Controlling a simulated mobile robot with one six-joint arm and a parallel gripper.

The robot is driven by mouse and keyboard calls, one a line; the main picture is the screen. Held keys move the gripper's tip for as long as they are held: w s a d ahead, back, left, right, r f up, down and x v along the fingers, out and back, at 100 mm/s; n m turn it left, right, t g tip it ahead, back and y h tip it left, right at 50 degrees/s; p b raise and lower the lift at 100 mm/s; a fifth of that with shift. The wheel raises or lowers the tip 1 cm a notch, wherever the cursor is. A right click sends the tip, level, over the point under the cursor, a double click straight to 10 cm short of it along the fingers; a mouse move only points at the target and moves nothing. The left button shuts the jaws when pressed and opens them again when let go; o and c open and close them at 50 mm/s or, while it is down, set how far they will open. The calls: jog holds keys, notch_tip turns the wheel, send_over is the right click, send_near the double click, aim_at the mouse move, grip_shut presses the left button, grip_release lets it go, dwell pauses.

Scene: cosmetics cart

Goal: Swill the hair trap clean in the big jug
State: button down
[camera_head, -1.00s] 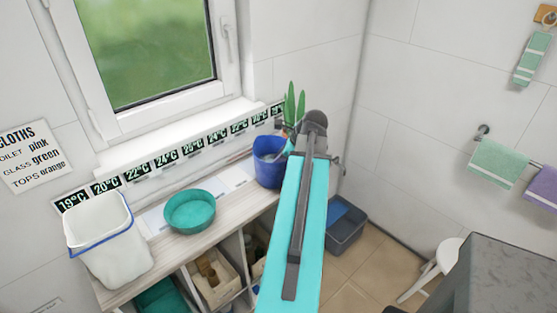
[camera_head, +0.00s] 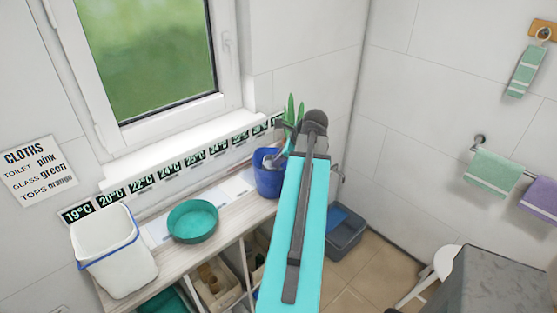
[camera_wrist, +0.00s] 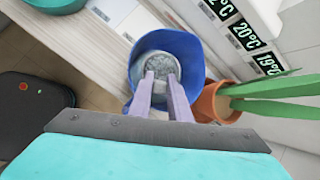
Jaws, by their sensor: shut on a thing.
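The big blue jug (camera_head: 268,183) stands on the wooden counter, partly behind my arm in the head view. In the wrist view I look down into the jug (camera_wrist: 193,60). The hair trap (camera_wrist: 158,66), a round grey piece with a speckled face, shows within the jug's mouth. My gripper (camera_wrist: 159,82) is shut on it, its two pale purple fingers reaching over the near rim. How deep the trap sits, and whether it touches water, I cannot tell. In the head view my fingers are mostly hidden by the arm.
A teal bowl (camera_head: 193,221) and a white bin with a blue rim (camera_head: 115,252) stand left along the counter. A plant in an orange pot (camera_wrist: 210,104) stands close beside the jug. Temperature cards line the wall behind. A grey crate (camera_head: 345,235) is on the floor.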

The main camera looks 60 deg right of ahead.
jog(key=shift+r+p, duration=1.85)
jog(key=shift+r, duration=2.2)
